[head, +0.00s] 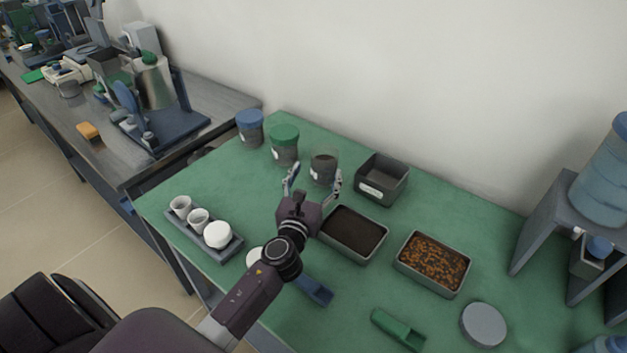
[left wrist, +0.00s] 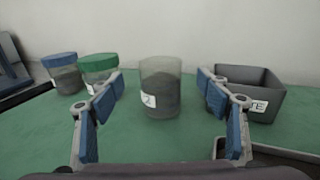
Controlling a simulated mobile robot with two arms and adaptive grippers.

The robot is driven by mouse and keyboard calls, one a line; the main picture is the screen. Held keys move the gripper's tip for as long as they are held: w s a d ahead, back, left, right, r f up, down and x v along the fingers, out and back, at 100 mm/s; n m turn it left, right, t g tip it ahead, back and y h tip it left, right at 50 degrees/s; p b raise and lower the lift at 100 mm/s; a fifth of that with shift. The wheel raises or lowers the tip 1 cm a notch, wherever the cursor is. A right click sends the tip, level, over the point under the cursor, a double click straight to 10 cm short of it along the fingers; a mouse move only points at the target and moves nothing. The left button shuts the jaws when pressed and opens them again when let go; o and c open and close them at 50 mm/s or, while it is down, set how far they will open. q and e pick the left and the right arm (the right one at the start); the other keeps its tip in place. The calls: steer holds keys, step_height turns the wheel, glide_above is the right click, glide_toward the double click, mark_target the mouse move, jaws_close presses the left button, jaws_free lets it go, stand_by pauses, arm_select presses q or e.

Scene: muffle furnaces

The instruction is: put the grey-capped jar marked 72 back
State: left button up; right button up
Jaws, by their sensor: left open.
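A clear jar (head: 323,167) of dark grey powder stands upright and uncapped on the green table, near the wall. In the left wrist view the jar (left wrist: 161,92) has a white label whose visible part ends in 2; the rest is unclear. A loose grey round lid (head: 483,324) lies at the table's front right. My left gripper (head: 314,184) is open and empty, just in front of the jar. In the left wrist view the jar stands between the gripper's fingers (left wrist: 160,98), with gaps on both sides. My right gripper is not in view.
A blue-capped jar (head: 250,128) and a green-capped jar (head: 284,145) stand left of the open jar. A grey box (head: 383,190) stands close on its right. Two filled trays (head: 353,257) (head: 433,289), scoops (head: 398,328) and a cup rack (head: 230,250) lie nearer. A shelf (head: 545,225) stands right.

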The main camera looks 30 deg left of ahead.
arm_select(q)
steer(key=shift+v, duration=1.3)
